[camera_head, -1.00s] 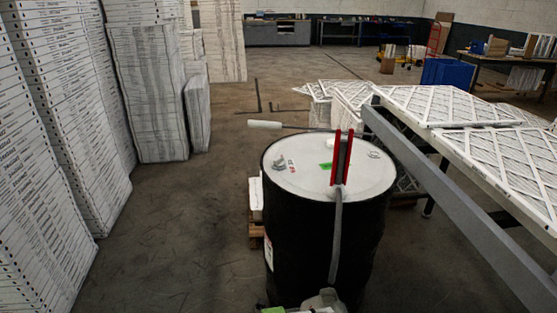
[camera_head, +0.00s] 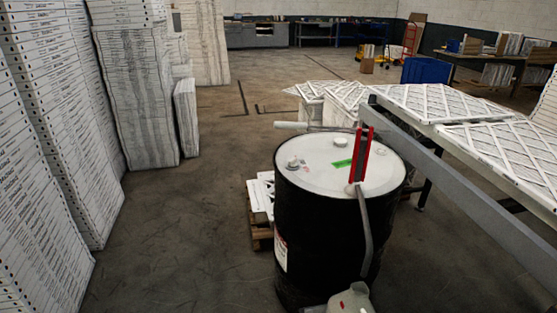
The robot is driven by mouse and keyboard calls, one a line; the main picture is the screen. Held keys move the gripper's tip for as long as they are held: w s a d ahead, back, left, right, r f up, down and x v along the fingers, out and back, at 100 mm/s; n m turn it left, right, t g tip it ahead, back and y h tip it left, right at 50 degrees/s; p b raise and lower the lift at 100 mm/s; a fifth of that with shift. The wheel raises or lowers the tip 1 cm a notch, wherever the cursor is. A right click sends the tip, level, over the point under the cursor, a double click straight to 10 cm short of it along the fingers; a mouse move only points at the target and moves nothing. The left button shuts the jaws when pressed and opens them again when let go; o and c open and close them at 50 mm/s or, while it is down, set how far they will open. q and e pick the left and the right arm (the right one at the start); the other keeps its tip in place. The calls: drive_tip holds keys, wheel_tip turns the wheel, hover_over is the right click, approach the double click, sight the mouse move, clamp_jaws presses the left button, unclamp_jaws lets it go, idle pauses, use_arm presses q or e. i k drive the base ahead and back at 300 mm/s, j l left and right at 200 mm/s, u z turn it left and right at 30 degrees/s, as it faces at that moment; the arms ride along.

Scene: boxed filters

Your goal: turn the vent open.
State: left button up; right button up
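A black drum (camera_head: 323,235) with a white lid (camera_head: 318,180) stands upright right of centre. A small whitish raised fitting (camera_head: 293,164) sits at the lid's left, and a flat round white cap (camera_head: 340,142) at its far side. Which of these is the vent, and whether it is open, I cannot tell. A red-and-dark upright piece (camera_head: 361,155) stands at the lid's right front, with a grey strip (camera_head: 367,235) running down the drum's front. Neither of my grippers shows in the head view.
A long table (camera_head: 470,170) with white filters (camera_head: 450,105) is close on the right. Tall stacks of boxed filters (camera_head: 50,130) line the left. A pale jug-like thing (camera_head: 350,298) is at the bottom edge.

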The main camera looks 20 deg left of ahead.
sight(292, 164)
drive_tip(key=j+z, duration=0.3)
drive_tip(key=j, duration=1.2)
